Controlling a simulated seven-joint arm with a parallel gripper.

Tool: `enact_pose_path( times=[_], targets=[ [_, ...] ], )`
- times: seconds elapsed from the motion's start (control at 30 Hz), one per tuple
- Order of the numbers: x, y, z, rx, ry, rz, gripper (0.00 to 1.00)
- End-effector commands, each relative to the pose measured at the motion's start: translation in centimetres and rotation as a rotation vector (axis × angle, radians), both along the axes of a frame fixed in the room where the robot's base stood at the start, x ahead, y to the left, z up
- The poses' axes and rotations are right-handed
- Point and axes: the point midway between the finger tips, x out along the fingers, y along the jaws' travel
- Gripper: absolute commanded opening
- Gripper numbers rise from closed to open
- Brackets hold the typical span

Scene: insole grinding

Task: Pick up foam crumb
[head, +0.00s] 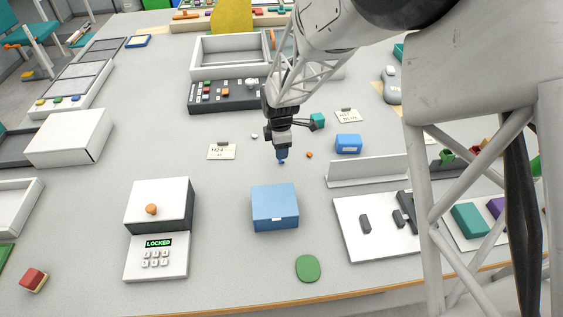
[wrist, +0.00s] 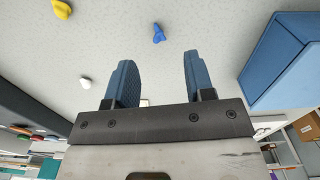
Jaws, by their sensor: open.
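Three small crumbs lie on the grey tabletop near my gripper. A blue crumb (head: 281,162) is just below the fingertips in the head view. In the wrist view it (wrist: 159,33) lies beyond the fingertips, roughly in line with the gap between them. A yellow-orange crumb (head: 309,155) is to the right, and it also shows in the wrist view (wrist: 62,9). A white crumb (head: 254,136) is to the upper left, and it also shows in the wrist view (wrist: 85,83). My gripper (wrist: 158,70) points down with its two blue fingers apart and nothing between them.
A blue box (head: 275,207) stands in front of my gripper. A smaller blue block (head: 348,143) sits to the right, near a white upright ledge (head: 368,170). A white card (head: 221,152) lies to the left. A locked keypad box (head: 158,205) stands at front left. Bare table surrounds the crumbs.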

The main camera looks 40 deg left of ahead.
Motion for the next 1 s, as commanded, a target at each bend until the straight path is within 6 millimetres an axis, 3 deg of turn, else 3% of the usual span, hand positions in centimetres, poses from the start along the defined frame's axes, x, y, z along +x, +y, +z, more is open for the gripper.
enact_pose_path(
  times=[0.27, 0.7, 1.0],
  targets=[
    [0.0, 0.0, -0.7, -0.001, 0.001, 0.0, 0.49],
    [0.2, -0.1, -5.0, -0.001, 0.001, 0.0, 0.49],
    [0.2, -0.1, -5.2, 0.0, 0.0, 0.0, 0.49]
  ],
)
